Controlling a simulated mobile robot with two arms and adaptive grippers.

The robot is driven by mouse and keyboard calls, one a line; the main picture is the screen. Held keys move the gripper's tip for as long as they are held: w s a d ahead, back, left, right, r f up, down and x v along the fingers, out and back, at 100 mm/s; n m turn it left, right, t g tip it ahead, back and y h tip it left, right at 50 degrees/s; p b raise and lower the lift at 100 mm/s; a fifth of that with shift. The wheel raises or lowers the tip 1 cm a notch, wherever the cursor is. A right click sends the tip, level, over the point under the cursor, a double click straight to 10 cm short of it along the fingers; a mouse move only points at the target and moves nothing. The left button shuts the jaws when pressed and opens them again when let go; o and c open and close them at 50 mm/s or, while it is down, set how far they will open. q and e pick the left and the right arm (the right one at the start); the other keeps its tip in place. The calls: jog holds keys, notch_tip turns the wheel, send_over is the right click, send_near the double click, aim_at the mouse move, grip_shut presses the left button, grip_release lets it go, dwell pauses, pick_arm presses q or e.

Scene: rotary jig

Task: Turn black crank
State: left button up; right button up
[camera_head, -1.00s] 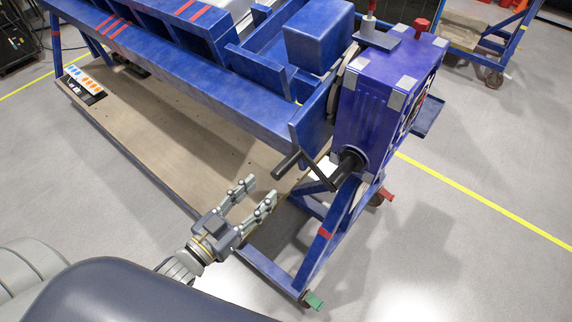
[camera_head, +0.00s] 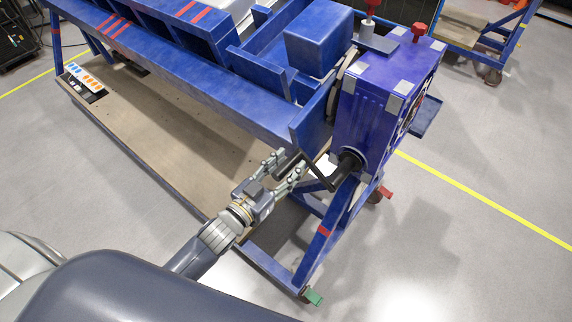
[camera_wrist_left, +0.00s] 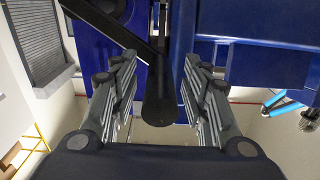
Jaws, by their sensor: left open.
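The black crank (camera_head: 321,172) sticks out from the lower part of the blue gearbox (camera_head: 372,118) at the end of the rotary jig. Its hub sits low on the box and its arm runs left to a handle. My left gripper (camera_head: 287,166) is open at the handle. In the left wrist view the black handle (camera_wrist_left: 160,92) lies between the two open fingers of the left gripper (camera_wrist_left: 160,100), with a gap visible on both sides. The crank arm (camera_wrist_left: 108,24) runs from the handle to the upper left. My right gripper is not in view.
The long blue jig frame (camera_head: 200,85) stretches to the upper left above a wooden base board (camera_head: 165,125). A blue leg (camera_head: 325,230) with a green-tipped foot (camera_head: 313,297) stands below the gearbox. Grey floor (camera_head: 470,240) is clear at the right.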

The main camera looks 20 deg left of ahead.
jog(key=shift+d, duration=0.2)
pick_arm(q)
grip_shut()
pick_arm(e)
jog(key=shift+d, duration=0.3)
pick_arm(q)
jog(key=shift+f, duration=0.1)
